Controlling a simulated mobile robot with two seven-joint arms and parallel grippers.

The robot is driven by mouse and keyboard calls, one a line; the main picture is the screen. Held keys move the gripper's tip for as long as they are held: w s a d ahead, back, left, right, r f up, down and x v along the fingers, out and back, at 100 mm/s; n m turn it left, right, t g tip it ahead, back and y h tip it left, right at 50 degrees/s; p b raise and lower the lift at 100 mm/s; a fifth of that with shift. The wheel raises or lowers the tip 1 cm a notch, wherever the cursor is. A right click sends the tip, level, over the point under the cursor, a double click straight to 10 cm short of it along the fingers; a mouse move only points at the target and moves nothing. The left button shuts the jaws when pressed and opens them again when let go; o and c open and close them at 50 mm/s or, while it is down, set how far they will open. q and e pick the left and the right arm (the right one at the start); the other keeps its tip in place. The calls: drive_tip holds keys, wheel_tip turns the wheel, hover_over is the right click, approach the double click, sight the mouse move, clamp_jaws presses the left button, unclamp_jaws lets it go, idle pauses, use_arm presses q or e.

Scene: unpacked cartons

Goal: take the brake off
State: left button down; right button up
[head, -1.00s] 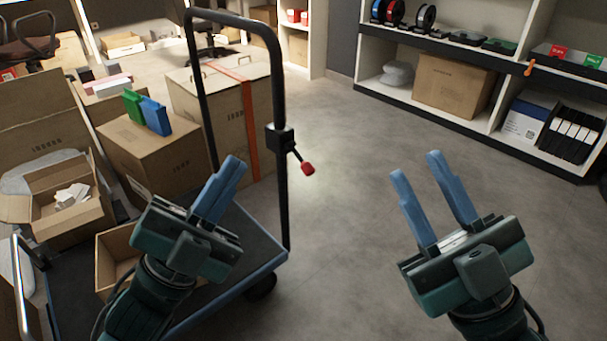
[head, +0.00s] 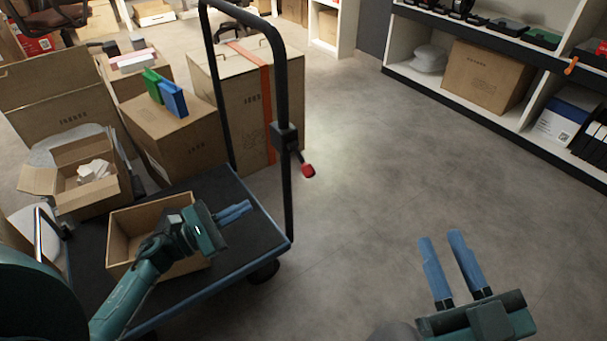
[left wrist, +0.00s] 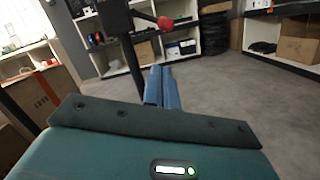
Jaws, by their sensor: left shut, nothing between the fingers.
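The brake is a lever with a red knob (head: 308,171) on a black bracket (head: 284,137) clamped to the cart's black upright handle (head: 284,80). The lever slants down to the right. In the left wrist view the red knob (left wrist: 165,22) is at the top, beyond my fingers. My left gripper (head: 236,212) is shut and empty, over the cart's deck, lower and to the left of the knob. My right gripper (head: 449,268) is open and empty, over the floor at the lower right, apart from the cart.
The cart's dark deck (head: 180,195) carries an open empty carton (head: 118,220). A large strapped box (head: 205,85) stands behind the handle. Other cartons stand at the left. A white shelf (head: 430,85) lines the back right. The floor between is clear.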

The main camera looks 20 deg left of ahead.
use_arm(q)
drive_tip(key=shift+a+f+m, duration=0.2)
drive_tip(key=shift+f+m, duration=0.2)
drive_tip(key=shift+f, duration=0.05)
use_arm(e)
drive_tip(key=shift+d+f, duration=0.1)
drive_tip(key=shift+f, duration=0.05)
use_arm(q)
approach(302, 160)
drive_tip(key=w+d+f, duration=0.3)
drive_tip(key=w+d, duration=0.1)
drive_tip(key=d, duration=0.1)
drive_tip(key=shift+r, duration=0.4)
use_arm(e)
drive_tip(key=shift+w+r, duration=0.1)
drive_tip(key=shift+r, duration=0.15)
use_arm(q)
drive_tip(key=shift+s+d+r+n, duration=0.1)
drive_tip(key=shift+s+d+n, duration=0.05)
drive_tip(key=shift+n, duration=0.15)
use_arm(e)
drive_tip(key=shift+r, duration=0.1)
